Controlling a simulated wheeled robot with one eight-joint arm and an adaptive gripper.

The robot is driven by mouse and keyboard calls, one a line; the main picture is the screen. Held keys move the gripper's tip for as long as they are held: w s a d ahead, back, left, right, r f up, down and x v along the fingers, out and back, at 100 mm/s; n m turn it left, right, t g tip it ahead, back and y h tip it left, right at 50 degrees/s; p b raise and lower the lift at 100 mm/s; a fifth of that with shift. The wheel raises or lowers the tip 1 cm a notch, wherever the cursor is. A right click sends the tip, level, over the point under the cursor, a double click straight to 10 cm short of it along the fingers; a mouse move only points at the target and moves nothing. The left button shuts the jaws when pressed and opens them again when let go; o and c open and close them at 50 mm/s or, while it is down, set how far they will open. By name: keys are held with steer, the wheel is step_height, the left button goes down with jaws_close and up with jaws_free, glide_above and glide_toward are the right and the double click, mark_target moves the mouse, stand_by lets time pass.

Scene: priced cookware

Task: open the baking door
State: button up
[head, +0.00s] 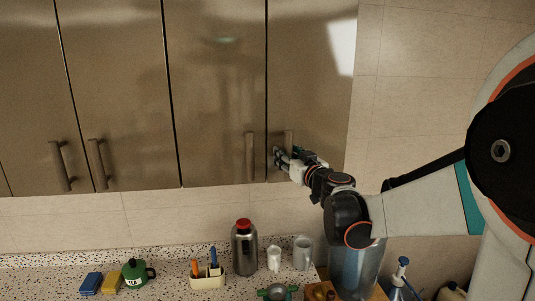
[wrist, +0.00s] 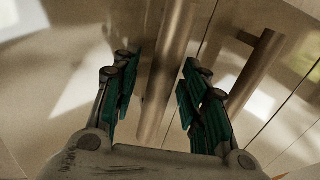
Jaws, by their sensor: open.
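A row of brown metallic cabinet doors hangs on the wall; no label marks one as the baking door. My gripper (head: 281,157) is at the rightmost door (head: 308,80), by its vertical bar handle (head: 288,140). In the wrist view the gripper (wrist: 156,95) is open, with its green finger pads on either side of a bar handle (wrist: 167,70). Gaps show between the bar and both pads. The neighbouring door's handle (wrist: 255,72) stands outside the fingers on the right; in the head view that handle (head: 250,156) is left of the gripper. All doors look shut.
Tiled wall (head: 420,90) lies right of the cabinets.

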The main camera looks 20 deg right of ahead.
steer(key=shift+s+r, duration=0.1)
steer(key=shift+s, duration=0.05)
jaws_close()
